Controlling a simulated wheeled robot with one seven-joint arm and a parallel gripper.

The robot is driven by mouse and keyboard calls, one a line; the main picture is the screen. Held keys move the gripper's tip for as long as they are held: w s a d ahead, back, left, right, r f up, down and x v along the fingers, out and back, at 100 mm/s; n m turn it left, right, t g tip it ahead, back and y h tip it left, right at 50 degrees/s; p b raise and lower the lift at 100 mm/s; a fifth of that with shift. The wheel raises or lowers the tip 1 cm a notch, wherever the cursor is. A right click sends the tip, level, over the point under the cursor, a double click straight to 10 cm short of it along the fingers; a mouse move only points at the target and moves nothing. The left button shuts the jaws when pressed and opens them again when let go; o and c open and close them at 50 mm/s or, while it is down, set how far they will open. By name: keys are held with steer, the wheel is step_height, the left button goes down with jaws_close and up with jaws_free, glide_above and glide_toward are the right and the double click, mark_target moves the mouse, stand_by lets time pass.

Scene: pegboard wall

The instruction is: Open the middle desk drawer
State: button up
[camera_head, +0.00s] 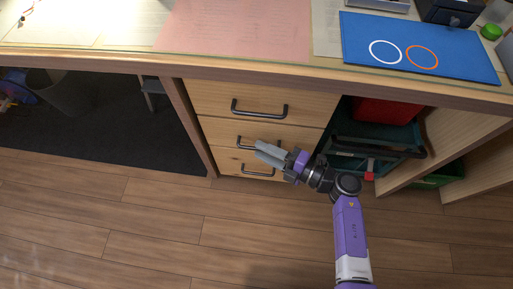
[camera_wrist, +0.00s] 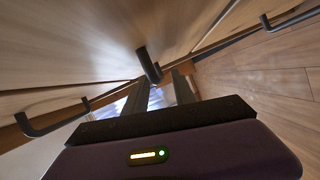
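The middle drawer (camera_head: 222,136) is in the stack of three wooden drawers under the desk, and it looks shut. Its dark bar handle (camera_head: 246,141) is partly hidden behind my gripper (camera_head: 262,152), which points left across the drawer front. In the wrist view, the middle handle (camera_wrist: 148,64) shows nearly end-on, just beyond my gripper (camera_wrist: 160,85). The two grey fingers are apart with a gap between them. The handle lines up with this gap, but I cannot tell whether it is between the fingertips.
The top drawer handle (camera_head: 259,108) is above my gripper and the bottom drawer handle (camera_head: 257,171) below it. Right of the drawers are a dark green crate (camera_head: 362,158) and a red item (camera_head: 385,111). Open wooden floor (camera_head: 160,225) lies in front.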

steer(key=shift+x, duration=1.3)
jaws_close()
stand_by(0.5)
